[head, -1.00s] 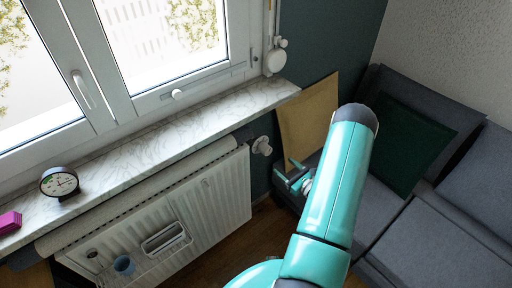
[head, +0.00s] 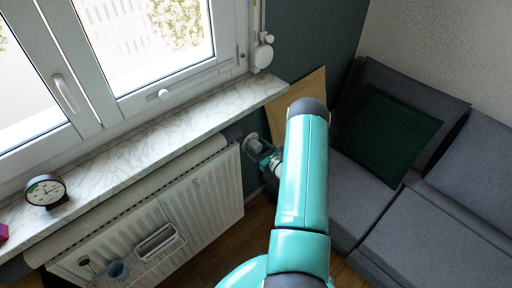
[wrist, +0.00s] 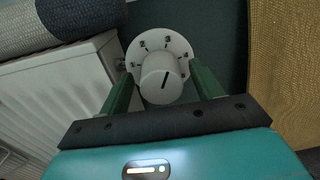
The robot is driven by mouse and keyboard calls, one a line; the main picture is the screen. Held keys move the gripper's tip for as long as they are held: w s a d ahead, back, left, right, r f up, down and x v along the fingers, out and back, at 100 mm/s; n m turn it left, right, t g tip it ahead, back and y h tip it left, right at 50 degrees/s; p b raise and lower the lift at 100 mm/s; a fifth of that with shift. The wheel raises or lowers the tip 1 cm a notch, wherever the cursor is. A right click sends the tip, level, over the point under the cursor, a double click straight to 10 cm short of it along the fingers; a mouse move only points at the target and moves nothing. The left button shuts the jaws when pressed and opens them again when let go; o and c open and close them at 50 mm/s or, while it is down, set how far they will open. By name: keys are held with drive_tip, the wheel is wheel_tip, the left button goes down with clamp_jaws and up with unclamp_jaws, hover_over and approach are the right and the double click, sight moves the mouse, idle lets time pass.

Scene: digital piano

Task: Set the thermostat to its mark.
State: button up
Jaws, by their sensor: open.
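The thermostat (wrist: 161,84) is a white round knob with a dark pointer line, in front of a white dial plate with several dark marks. In the wrist view the line slants toward the upper right. I cannot tell which mark is the target. In the head view the thermostat (head: 251,141) sits at the right end of the radiator, partly hidden by my gripper. My gripper (wrist: 166,88) is open, with one green finger on each side of the knob. I cannot tell whether the fingers touch it. My gripper also shows in the head view (head: 268,160).
The white radiator (head: 205,205) is close on the left, under the marble sill (head: 150,140). A tan board (head: 300,97) stands close on the right, before the grey sofa (head: 440,240). A round gauge (head: 46,190) stands on the sill. A rack with a blue cup (head: 118,271) hangs on the radiator.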

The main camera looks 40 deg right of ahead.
drive_tip(key=shift+w, duration=0.35)
drive_tip(key=c, duration=1)
